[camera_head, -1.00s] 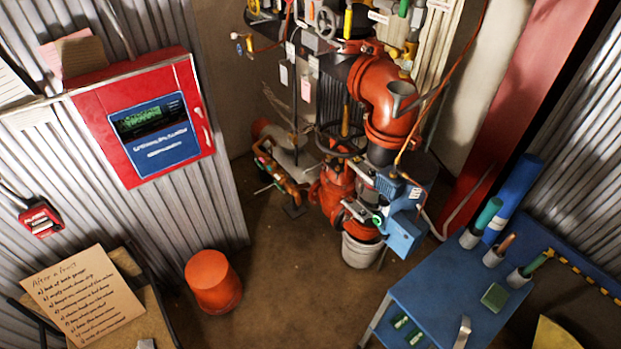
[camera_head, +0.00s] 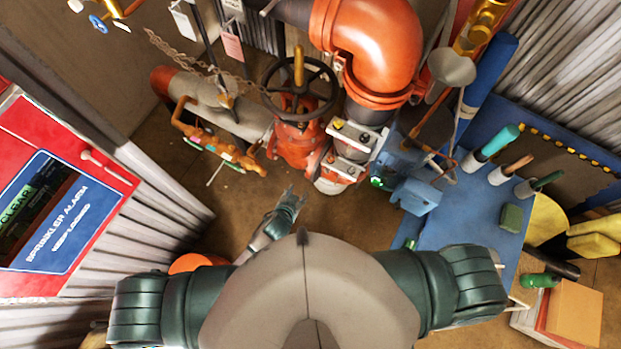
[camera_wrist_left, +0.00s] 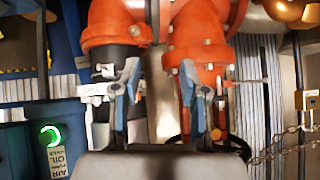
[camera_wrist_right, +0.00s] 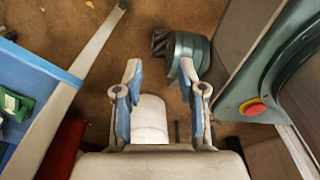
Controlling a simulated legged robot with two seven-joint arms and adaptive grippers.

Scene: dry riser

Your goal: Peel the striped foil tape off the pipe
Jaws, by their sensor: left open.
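The pipework stands ahead in the head view, with a large orange elbow (camera_head: 372,45) at the top and a grey pipe (camera_head: 225,108) running off to the left. I cannot make out striped foil tape on any pipe for certain. My left gripper (camera_head: 291,196) is in front of and below the orange valve body. In the left wrist view my left gripper (camera_wrist_left: 160,78) is open and empty, with orange flanged pipes (camera_wrist_left: 200,40) beyond its fingers. My right gripper (camera_wrist_right: 160,72) is open and empty in the right wrist view, over the brown floor.
A black handwheel (camera_head: 329,88) stands on the valve. A blue pump unit (camera_head: 415,195) is right of the pipework. A blue table (camera_head: 470,225) with several holders stands at the right. A red alarm panel (camera_head: 60,195) is at the left. An orange bucket (camera_head: 195,262) stands low left.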

